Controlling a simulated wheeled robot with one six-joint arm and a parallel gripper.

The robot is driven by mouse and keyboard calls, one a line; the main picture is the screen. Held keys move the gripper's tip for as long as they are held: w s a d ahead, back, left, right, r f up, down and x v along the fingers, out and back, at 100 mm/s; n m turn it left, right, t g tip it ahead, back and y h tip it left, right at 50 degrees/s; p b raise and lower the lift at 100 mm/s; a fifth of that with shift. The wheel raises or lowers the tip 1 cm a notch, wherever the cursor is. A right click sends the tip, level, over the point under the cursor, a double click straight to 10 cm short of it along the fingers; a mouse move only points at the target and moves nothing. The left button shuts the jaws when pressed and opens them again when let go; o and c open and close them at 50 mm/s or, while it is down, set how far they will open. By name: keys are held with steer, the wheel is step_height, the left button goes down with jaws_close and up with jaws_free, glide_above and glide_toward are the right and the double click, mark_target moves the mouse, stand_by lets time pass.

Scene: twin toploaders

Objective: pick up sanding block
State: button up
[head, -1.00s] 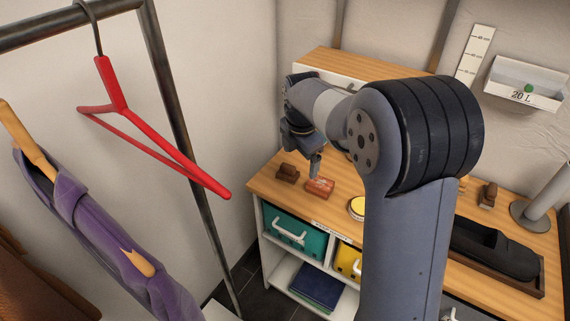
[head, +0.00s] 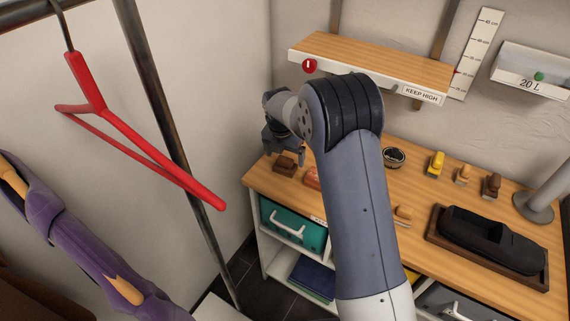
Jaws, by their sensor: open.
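A dark brown block (head: 286,165) sits on the wooden bench top near its left end. A reddish-orange block (head: 312,177) lies just right of it, partly hidden behind my arm. Neither carries a readable label, so I cannot tell for sure which is the sanding block. My gripper (head: 285,155) is open, with its fingers pointing down over or just behind the dark brown block. I cannot tell whether it touches the block.
A shelf marked KEEP HIGH (head: 372,65) hangs above the wooden bench (head: 385,222). A round tin (head: 394,157), a yellow-handled item (head: 435,163) and a dark tray (head: 487,257) stand right. A red hanger (head: 130,135) and rail are at left. My arm hides the bench's middle.

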mark_target(285, 159)
steer(key=shift+w+d+f+p, duration=0.1)
steer(key=shift+w+f+p, duration=0.05)
steer(key=shift+f, duration=0.75)
steer(key=shift+w+f+p, duration=0.1)
steer(key=shift+f+p, duration=0.05)
steer(key=shift+f, duration=0.7)
steer(key=c, duration=1.1)
steer(key=shift+r, duration=0.1)
step_height(285, 159, up, 10)
steer(key=shift+b, duration=0.85)
